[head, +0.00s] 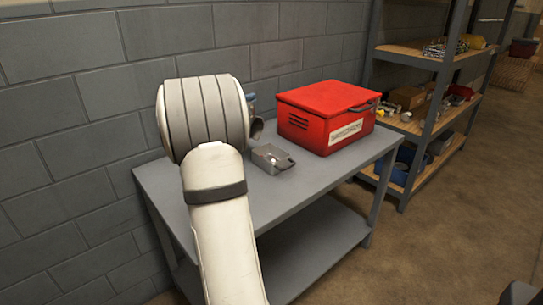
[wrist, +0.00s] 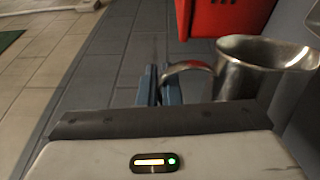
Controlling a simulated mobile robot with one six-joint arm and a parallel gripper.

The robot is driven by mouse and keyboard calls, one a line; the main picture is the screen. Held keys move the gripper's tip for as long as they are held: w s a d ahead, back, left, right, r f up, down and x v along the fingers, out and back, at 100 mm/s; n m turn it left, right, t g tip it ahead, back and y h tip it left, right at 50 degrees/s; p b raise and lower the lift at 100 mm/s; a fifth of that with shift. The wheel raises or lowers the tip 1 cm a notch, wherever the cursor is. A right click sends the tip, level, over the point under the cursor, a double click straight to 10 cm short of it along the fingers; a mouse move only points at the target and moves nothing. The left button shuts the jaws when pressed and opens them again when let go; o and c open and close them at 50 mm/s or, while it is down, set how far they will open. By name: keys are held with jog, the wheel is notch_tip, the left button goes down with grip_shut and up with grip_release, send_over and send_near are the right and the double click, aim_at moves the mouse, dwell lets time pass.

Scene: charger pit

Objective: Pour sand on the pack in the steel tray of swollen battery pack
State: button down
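A small steel tray (head: 268,161) sits on the grey table, left of the red box. Something pale lies in it, too small to make out as the pack. My gripper (wrist: 159,86) has blue fingers close together around the handle of a steel cup (wrist: 262,72). The cup's rim faces up in the wrist view, and its contents are hidden. In the head view my arm covers most of the gripper; a bit of blue finger (head: 251,98) and part of the cup (head: 257,128) show just behind and left of the tray.
The red box (head: 325,115) with a white label stands on the table (head: 310,185) right of the tray. A block wall (head: 90,120) is close behind. A loaded shelf rack (head: 440,65) stands at the right. The table's front right part is clear.

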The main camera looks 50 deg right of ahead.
jog(key=shift+s+f+m+b, duration=0.2)
jog(key=shift+s+m+b, duration=0.75)
jog(key=shift+b, duration=1.45)
jog(key=shift+s+r+m+b, duration=0.25)
jog(key=shift+s+m+b, duration=0.25)
jog(key=shift+b, duration=0.5)
jog(key=shift+s+r+m, duration=0.25)
jog(key=shift+s+m, duration=0.1)
jog(key=shift+s, duration=0.15)
dwell(3.7)
jog(key=w+n+p, duration=0.2)
jog(key=p, duration=0.2)
jog(key=shift+w+p, duration=0.3)
jog(key=shift+w, duration=0.05)
jog(key=shift+w+n+p, duration=0.1)
jog(key=shift+n+p, duration=0.2)
jog(key=shift+p, duration=0.05)
jog(key=shift+f, duration=0.4)
jog(key=shift+w+r, duration=0.1)
